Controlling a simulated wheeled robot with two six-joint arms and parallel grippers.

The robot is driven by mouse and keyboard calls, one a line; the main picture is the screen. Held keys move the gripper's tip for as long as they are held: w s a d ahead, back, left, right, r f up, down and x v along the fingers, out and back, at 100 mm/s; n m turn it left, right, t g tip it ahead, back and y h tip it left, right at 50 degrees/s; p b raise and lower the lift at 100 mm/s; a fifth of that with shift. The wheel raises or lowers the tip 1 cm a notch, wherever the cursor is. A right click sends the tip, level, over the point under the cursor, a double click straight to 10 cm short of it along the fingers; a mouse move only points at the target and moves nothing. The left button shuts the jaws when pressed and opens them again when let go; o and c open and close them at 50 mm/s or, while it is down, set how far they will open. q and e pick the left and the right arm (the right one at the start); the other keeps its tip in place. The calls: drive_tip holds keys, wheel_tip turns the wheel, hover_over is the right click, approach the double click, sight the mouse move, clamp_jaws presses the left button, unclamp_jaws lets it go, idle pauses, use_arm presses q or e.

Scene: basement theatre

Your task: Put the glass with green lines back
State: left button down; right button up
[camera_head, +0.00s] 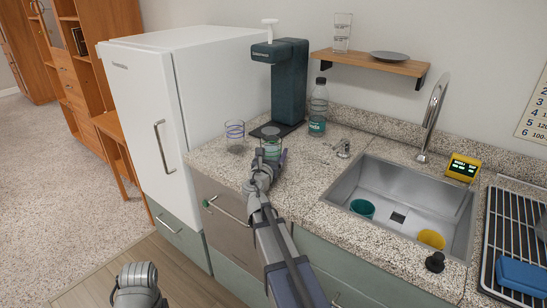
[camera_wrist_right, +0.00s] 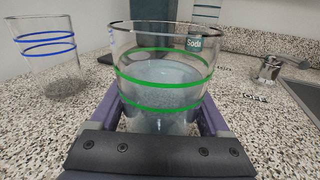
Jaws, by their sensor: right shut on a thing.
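The glass with green lines (camera_head: 271,147) is at the front of the dark drink machine (camera_head: 290,85), close to its base tray. My right gripper (camera_wrist_right: 160,120) is shut around this glass, with a purple-grey finger on each side. In the right wrist view the glass (camera_wrist_right: 150,82) is upright and holds a pale clear liquid. I cannot tell whether its bottom touches the counter or tray. Only a grey part of my left arm shows at the bottom left of the head view; its gripper is out of view.
A glass with blue lines (camera_head: 235,137) stands left of the held glass. A bottle (camera_head: 318,108) stands right of the machine. A wall shelf (camera_head: 372,63) holds stacked clear glasses (camera_head: 342,32) and a plate (camera_head: 390,57). The sink (camera_head: 400,190) holds a teal cup and a yellow cup.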

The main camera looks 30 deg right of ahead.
drive_tip(key=o, duration=1.5)
drive_tip(key=shift+s+r, duration=0.1)
drive_tip(key=shift+r, duration=0.1)
drive_tip(key=v, duration=1.2)
